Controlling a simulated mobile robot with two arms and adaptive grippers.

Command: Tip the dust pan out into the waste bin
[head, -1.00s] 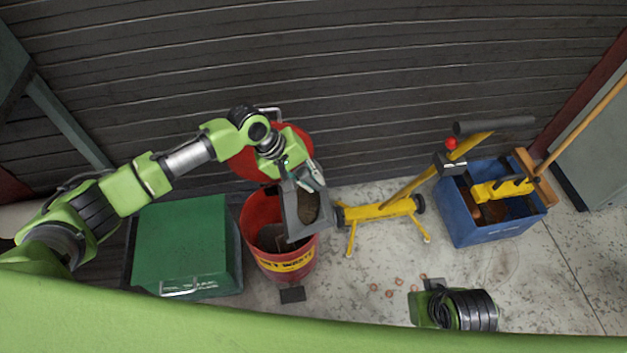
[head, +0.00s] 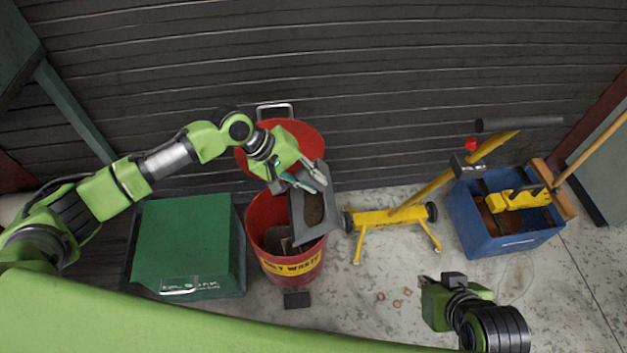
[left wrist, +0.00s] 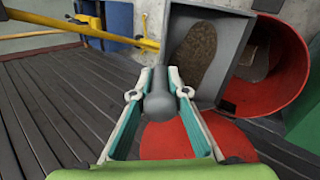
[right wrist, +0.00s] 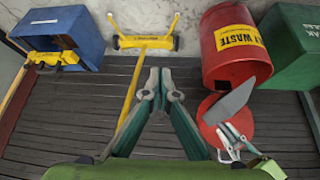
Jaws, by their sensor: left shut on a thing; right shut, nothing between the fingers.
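The grey dust pan (head: 328,228) holds a patch of brown dust (head: 313,208). My left gripper (head: 302,180) is shut on the pan's dark handle (left wrist: 160,101). The pan is over the right side of the open red waste bin (head: 290,268), overlapping its rim in the head view. In the left wrist view the dust (left wrist: 196,52) lies in the pan (left wrist: 240,28), beside the bin's mouth (left wrist: 282,85). The bin's round red lid (head: 305,134) stands open behind. My right gripper (right wrist: 160,86) is shut and empty, apart from everything; its fingertips are unclear in the head view.
A green box (head: 185,240) stands left of the bin. A yellow wheeled stand (head: 385,217) is to the right, then a blue crate (head: 480,235) with a yellow-headed broom (head: 520,198). Several small copper-coloured pieces (head: 397,303) lie on the floor. A slatted dark wall closes the back.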

